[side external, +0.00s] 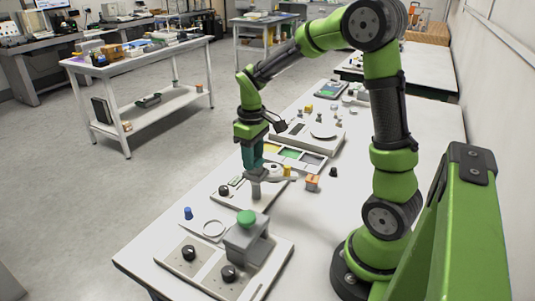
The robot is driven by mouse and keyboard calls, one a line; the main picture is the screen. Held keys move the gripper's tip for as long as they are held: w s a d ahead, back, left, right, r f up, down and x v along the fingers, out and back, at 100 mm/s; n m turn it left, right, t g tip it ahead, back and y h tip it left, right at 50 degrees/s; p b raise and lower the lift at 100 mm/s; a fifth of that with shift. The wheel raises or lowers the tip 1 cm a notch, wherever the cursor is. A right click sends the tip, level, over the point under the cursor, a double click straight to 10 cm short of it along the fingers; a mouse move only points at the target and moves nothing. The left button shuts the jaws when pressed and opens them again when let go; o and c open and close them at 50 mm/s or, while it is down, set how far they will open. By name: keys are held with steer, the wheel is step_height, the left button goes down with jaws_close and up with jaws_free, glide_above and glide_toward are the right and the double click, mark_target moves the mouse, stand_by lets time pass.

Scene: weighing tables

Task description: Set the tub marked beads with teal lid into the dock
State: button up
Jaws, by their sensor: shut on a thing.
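My gripper (254,168) points straight down over the middle of the near table, with dark teal fingers. It is shut on a small grey cylindrical thing (257,189), which shows below the fingertips. The fingers cover its upper part, so I cannot make out a teal lid or a mark, or tell whether it is the beads tub. It is over or on a pale plate with a black knob (224,190); I cannot tell whether it touches. I cannot tell for certain which fixture is the dock.
A panel with black knobs (189,252) and a grey block with a green button (246,218) stands in front. A blue cap (188,213) and an orange cube (312,183) lie nearby. Behind are a tray with coloured compartments (312,160) and a scale (322,131).

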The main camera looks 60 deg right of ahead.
steer(key=o, duration=1.1)
step_height(320, 180, up, 17)
steer(key=s+a+f+m+t, duration=0.1)
steer(key=s+a+t, duration=0.1)
steer(key=s+a, duration=0.2)
steer(key=s+a+f+m+t+y, duration=0.1)
steer(key=s+a+f+t, duration=0.1)
steer(key=a, duration=0.3)
steer(key=s+a+f+m+t+y, duration=0.1)
steer(key=s+a+f+m+t, duration=0.1)
steer(key=s+a+t, duration=0.1)
steer(key=shift+s+a+f, duration=0.1)
steer(key=shift+s+a, duration=0.25)
steer(key=shift+s, duration=0.3)
steer(key=shift+s+a+f, duration=0.1)
steer(key=shift+s+a, duration=0.2)
steer(key=shift+s, duration=0.35)
